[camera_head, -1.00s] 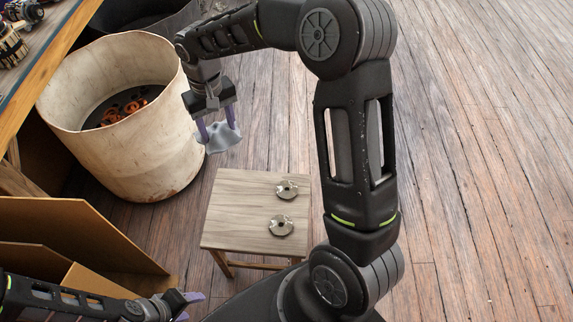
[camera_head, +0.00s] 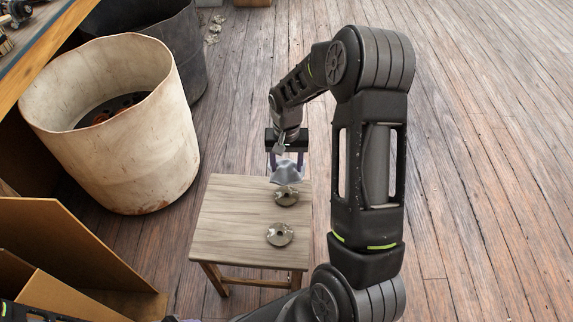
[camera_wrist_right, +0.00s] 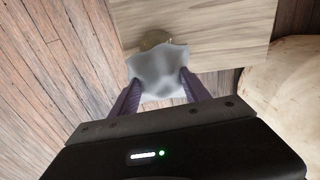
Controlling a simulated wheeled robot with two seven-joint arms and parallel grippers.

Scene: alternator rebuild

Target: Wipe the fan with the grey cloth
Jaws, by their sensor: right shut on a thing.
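My right gripper (camera_head: 287,158) is shut on the grey cloth (camera_head: 287,174), just above the far edge of a wooden stool (camera_head: 235,215). Two round metal fan-like discs lie on the stool: a far one (camera_head: 286,197) and a near one (camera_head: 280,235). The cloth hangs right at the far disc and hides part of its back edge; I cannot tell whether they touch. In the right wrist view, the cloth (camera_wrist_right: 158,75) spreads between the purple fingertips (camera_wrist_right: 158,84), and part of the far disc (camera_wrist_right: 154,40) shows past it. Only a sliver of my left gripper shows at the bottom edge.
A large pale bin (camera_head: 120,150) with dark contents stands left of the stool, a dark bin (camera_head: 180,45) behind it. An open cardboard box (camera_head: 75,250) is at lower left, a workbench edge (camera_head: 55,35) at upper left. The floor on the right is clear.

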